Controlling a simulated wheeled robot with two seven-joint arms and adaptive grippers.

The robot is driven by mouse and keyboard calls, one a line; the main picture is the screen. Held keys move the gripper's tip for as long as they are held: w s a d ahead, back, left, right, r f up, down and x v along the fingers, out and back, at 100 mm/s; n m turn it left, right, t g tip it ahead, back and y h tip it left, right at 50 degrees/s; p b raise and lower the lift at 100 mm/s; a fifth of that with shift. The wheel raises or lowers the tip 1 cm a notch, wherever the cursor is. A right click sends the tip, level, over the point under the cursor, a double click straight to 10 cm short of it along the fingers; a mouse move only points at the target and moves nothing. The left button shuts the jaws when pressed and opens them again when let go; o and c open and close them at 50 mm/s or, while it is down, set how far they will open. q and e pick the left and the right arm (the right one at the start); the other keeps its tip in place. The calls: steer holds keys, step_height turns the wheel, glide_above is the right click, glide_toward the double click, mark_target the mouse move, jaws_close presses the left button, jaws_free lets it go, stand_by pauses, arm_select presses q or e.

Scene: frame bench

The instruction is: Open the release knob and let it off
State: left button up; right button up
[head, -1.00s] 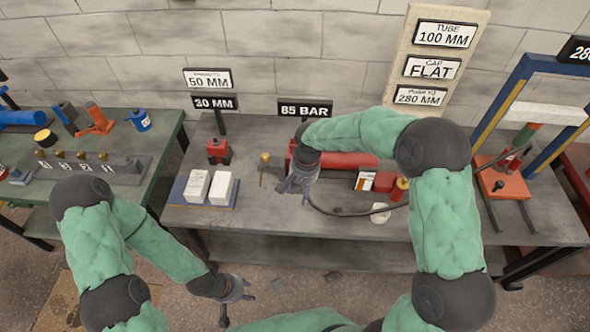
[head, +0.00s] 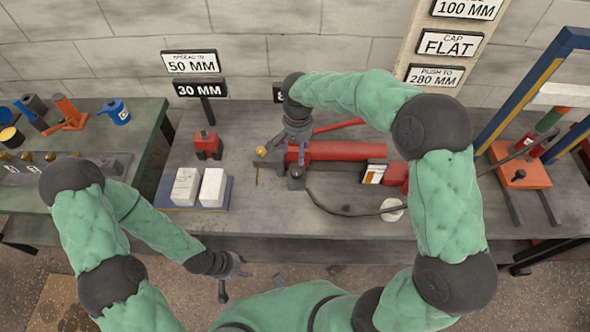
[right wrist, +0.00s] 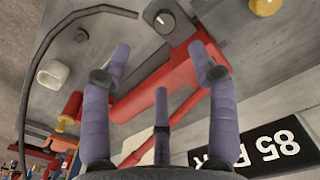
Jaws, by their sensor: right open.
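The red hand pump (head: 345,151) lies on the grey bench. A round dark knob with a pale mark (right wrist: 164,21), which I take for the release knob, is at the pump's left end; in the head view it appears as a dark ball (head: 297,171). My right gripper (head: 287,151) points down over that end. In the right wrist view its fingers (right wrist: 160,62) are spread and empty, with the knob beyond their tips, not between them. My left gripper (head: 234,282) hangs empty in front of the bench, fingers apart.
A brass fitting (head: 261,151) stands just left of the pump. A black hose (head: 340,210) curves across the bench front. White blocks (head: 213,187) sit on a tray at left. The press frame (head: 520,85) stands at right. The 85 BAR sign (right wrist: 270,147) is close behind.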

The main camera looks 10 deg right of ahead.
mark_target(296, 172)
steer(key=f+b, duration=0.1)
steer(key=f, duration=0.3)
steer(key=f+b, duration=0.2)
steer(key=f, duration=0.2)
steer(key=f+b, duration=0.2)
steer(key=f, duration=0.2)
steer(key=shift+w+f, duration=0.4)
steer(key=c, duration=1.1)
